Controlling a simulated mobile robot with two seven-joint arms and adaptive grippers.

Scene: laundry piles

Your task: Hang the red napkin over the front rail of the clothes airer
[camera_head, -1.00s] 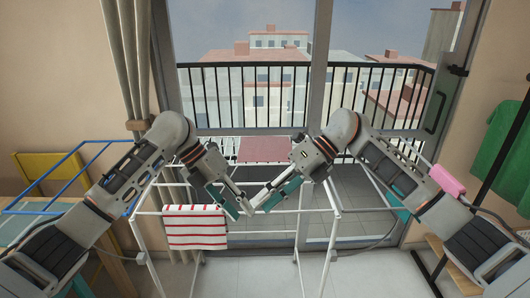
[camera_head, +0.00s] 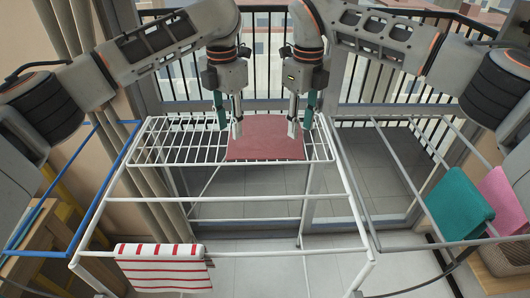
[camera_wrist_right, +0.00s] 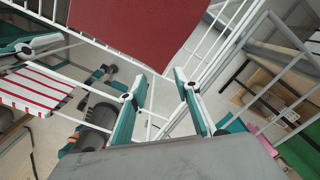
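The red napkin (camera_head: 265,138) lies flat on the slatted rack at the back of the white clothes airer (camera_head: 150,140). It also shows at the top of the right wrist view (camera_wrist_right: 140,22). The airer's front rail (camera_head: 290,256) is nearest me, with its right stretch bare. My left gripper (camera_head: 229,127) points down at the napkin's left edge, its fingers apart. My right gripper (camera_head: 301,127) points down at the napkin's right edge. Its fingers are apart and empty in the right wrist view (camera_wrist_right: 160,75). I cannot tell whether either touches the napkin.
A red-and-white striped cloth (camera_head: 163,268) hangs over the front rail's left part. Teal (camera_head: 458,203) and pink (camera_head: 502,195) cloths hang on the grey frame at right. A blue frame (camera_head: 75,190) is at left. The airer's middle opening is clear.

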